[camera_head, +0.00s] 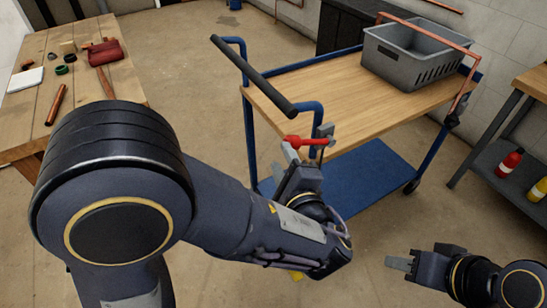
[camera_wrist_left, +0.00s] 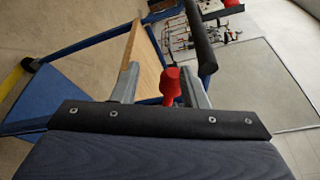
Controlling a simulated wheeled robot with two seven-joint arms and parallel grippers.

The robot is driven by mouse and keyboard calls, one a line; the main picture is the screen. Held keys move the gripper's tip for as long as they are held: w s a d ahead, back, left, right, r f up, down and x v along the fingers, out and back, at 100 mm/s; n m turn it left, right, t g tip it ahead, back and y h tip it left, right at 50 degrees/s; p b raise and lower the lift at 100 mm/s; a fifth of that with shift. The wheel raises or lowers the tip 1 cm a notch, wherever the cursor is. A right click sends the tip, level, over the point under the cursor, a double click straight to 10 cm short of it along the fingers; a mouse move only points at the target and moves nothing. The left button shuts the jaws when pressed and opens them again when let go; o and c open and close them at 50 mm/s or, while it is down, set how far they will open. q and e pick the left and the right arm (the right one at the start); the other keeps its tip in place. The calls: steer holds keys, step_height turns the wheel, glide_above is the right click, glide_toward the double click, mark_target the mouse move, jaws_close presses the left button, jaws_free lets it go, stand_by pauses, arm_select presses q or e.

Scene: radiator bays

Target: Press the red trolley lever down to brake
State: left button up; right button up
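The red lever (camera_head: 305,141) is on the near left corner of the blue trolley (camera_head: 320,112), below its black push handle (camera_head: 252,76). My left gripper (camera_head: 305,157) is at the lever, with its fingers open. In the left wrist view, the red lever (camera_wrist_left: 171,84) shows between the two fingers (camera_wrist_left: 159,75), closer to the right one. I cannot tell whether a finger touches it. My right gripper (camera_head: 402,263) is at the lower right, well away from the lever; its finger gap does not show clearly.
A wooden table (camera_head: 28,110) with tools is at left. A shelf (camera_head: 500,165) with a red bottle (camera_head: 510,163) is at right. Floor between table and trolley is clear.

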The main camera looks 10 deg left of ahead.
mark_target(291, 137)
arm_select(q)
steer(key=shift+m+t+h, duration=0.8)
steer(key=shift+t, duration=0.1)
steer(key=w, duration=0.5)
steer(key=w+d, duration=0.1)
steer(key=w, duration=0.1)
steer(key=shift+w, duration=0.4)
jaws_close()
